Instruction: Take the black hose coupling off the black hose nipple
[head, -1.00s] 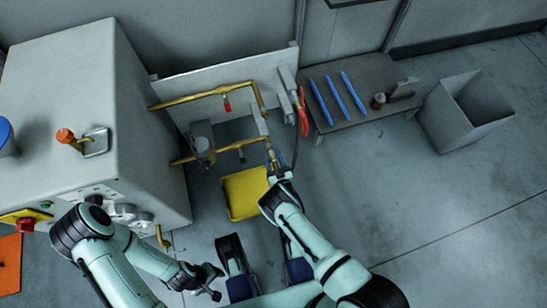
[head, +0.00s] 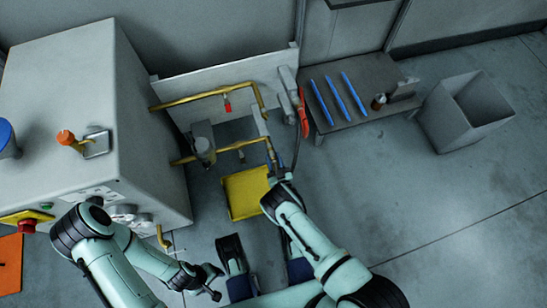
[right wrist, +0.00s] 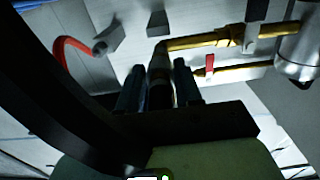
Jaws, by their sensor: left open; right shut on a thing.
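My right gripper (right wrist: 158,88) is shut on the black hose coupling (right wrist: 160,92), a dark cylinder between its two fingers in the right wrist view. The end of the brass pipe (right wrist: 190,43) is just beyond the coupling; I cannot tell whether the coupling still touches the black nipple there. In the head view my right gripper (head: 277,172) is below the pipe's lower end, and the coupling is too small to make out. My left gripper (head: 213,282) is open and empty, low over the floor at the lower middle.
A yellow tray (head: 244,205) lies on the floor left of my right gripper. Brass pipes with a red-handled valve (head: 227,106) run along the panel behind. A red hose (head: 303,115) hangs by the bench (head: 365,120). A grey bin (head: 447,125) stands right; floor there is clear.

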